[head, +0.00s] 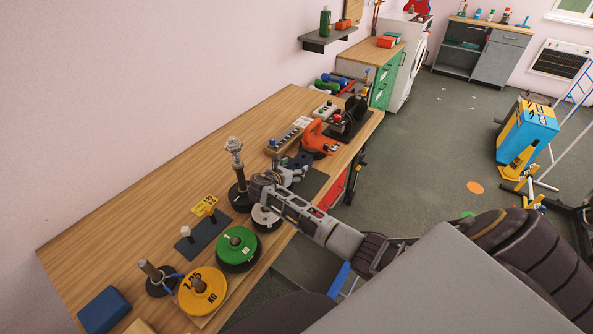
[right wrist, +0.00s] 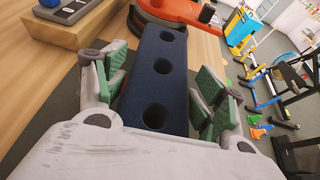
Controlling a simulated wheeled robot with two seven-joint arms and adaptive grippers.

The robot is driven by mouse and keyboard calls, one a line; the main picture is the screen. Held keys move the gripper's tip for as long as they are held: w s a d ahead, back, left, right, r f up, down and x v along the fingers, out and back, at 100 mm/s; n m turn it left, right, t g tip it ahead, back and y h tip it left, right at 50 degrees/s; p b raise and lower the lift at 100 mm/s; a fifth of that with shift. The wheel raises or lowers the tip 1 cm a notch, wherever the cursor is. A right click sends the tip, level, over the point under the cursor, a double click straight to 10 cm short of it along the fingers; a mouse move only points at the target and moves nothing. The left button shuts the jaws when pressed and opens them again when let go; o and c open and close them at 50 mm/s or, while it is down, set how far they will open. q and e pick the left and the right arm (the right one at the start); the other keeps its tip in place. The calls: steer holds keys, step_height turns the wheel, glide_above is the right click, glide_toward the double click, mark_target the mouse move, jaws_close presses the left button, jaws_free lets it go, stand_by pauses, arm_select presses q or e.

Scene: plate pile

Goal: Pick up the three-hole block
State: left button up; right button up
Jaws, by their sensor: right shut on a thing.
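The three-hole block (right wrist: 161,68) is dark blue, with its holes in a row, and fills the space between the green-padded fingers in the right wrist view. It shows small and partly hidden in the head view (head: 301,158). My right gripper (head: 290,171) is shut on the block; its fingers (right wrist: 163,88) stand on either side of it. I cannot tell whether the block is clear of the table. My left gripper is not in view.
Green (head: 238,248) and yellow (head: 203,290) weight plates stand nearer on the wooden table (head: 150,220). An upright post (head: 236,165) rises left of the gripper.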

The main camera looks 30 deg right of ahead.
mark_target(294, 168)
steer(key=shift+r, duration=5.05)
steer(key=shift+c, duration=0.2)
